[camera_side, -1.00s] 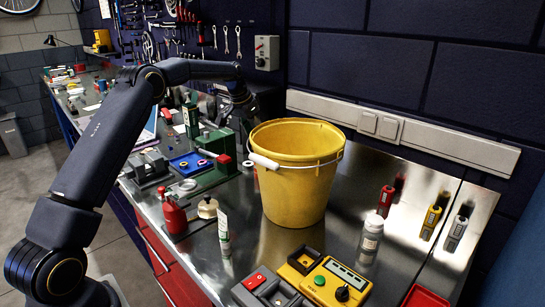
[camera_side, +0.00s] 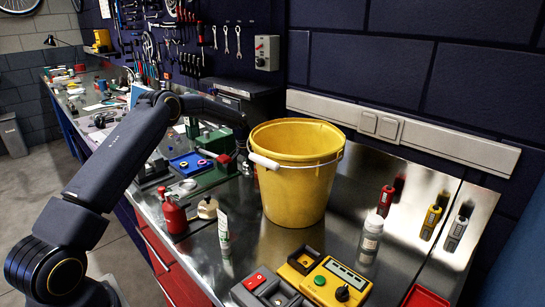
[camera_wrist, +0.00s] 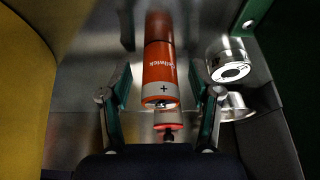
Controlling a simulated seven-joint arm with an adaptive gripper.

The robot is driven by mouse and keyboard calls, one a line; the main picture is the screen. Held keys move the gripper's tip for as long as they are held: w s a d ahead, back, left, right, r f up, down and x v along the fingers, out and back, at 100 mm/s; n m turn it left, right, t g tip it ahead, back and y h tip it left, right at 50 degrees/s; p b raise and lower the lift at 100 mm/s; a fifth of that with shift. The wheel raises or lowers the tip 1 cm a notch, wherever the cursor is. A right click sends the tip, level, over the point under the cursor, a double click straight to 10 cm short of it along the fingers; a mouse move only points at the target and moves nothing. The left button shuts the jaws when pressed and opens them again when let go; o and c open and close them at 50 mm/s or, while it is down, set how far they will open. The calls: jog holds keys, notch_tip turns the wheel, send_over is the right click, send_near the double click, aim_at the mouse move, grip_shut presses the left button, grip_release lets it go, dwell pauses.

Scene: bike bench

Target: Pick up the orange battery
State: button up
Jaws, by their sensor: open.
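In the wrist view the orange battery (camera_wrist: 160,72) shows its orange side with white lettering and a pale band with a plus sign near the terminal end. It is between the two fingers of my open gripper (camera_wrist: 162,92), with a visible gap on each side. The fingers do not appear to touch it. A reflection of its end shows on the shiny metal below it. In the side view the battery is not visible, and my gripper's fingers are hidden behind the yellow bucket (camera_side: 297,185).
The bucket wall (camera_wrist: 22,95) rises close at the left in the wrist view. A silver cylinder (camera_wrist: 228,62) is close to the right finger, with dark green surfaces beyond. In the side view a green tool (camera_side: 215,165) and blue tray (camera_side: 190,164) lie left of the bucket.

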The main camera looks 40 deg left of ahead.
jog(key=shift+c, duration=0.2)
grip_shut()
dwell(0.3)
jog(key=shift+r, duration=0.15)
